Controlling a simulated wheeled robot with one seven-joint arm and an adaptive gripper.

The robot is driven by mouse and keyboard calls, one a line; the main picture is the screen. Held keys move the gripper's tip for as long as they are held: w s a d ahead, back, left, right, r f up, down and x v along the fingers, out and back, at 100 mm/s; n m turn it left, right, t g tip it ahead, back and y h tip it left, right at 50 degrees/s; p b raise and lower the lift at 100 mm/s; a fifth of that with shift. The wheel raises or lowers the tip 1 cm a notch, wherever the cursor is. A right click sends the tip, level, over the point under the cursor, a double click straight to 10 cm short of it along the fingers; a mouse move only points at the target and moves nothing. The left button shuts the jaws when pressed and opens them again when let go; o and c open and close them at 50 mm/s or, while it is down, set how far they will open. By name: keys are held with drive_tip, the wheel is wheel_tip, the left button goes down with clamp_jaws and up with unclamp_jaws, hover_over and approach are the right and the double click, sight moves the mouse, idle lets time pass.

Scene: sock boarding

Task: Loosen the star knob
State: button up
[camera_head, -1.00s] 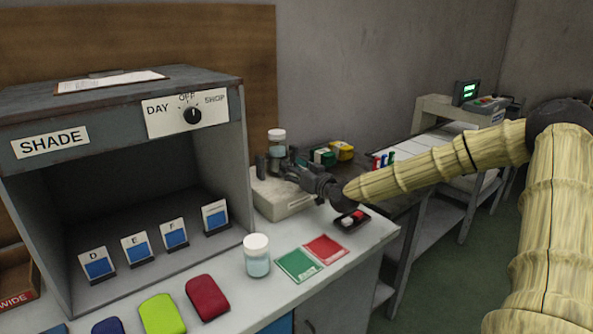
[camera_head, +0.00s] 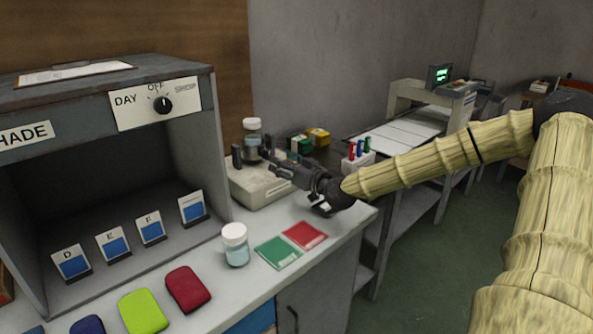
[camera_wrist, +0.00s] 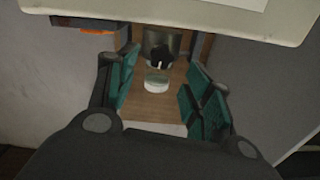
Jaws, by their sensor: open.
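I cannot pick out a star knob for certain in either view. In the head view, a pale instrument (camera_head: 262,192) stands on the bench right of the shade cabinet. Dark posts rise from it, and a jar with a white lid (camera_head: 252,124) sits high between them. My gripper (camera_head: 270,166) is close in front of the instrument and hides part of it. In the wrist view, my gripper (camera_wrist: 160,92) is open, its green pads apart. Beyond them, roughly centred, are a small white round piece (camera_wrist: 157,82) and a dark round part (camera_wrist: 161,45). I see no contact with the pads.
The shade cabinet (camera_head: 85,93) with its dial stands at left. A second jar (camera_head: 235,244), red and green cards (camera_head: 279,252) and coloured pads (camera_head: 187,289) lie along the front bench. Small boxes (camera_head: 301,144) and a marker rack (camera_head: 357,162) are behind my arm.

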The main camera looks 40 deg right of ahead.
drive_tip(key=s, duration=0.5)
drive_tip(key=shift+s+d, duration=0.15)
drive_tip(key=shift+d, duration=0.05)
idle(0.9)
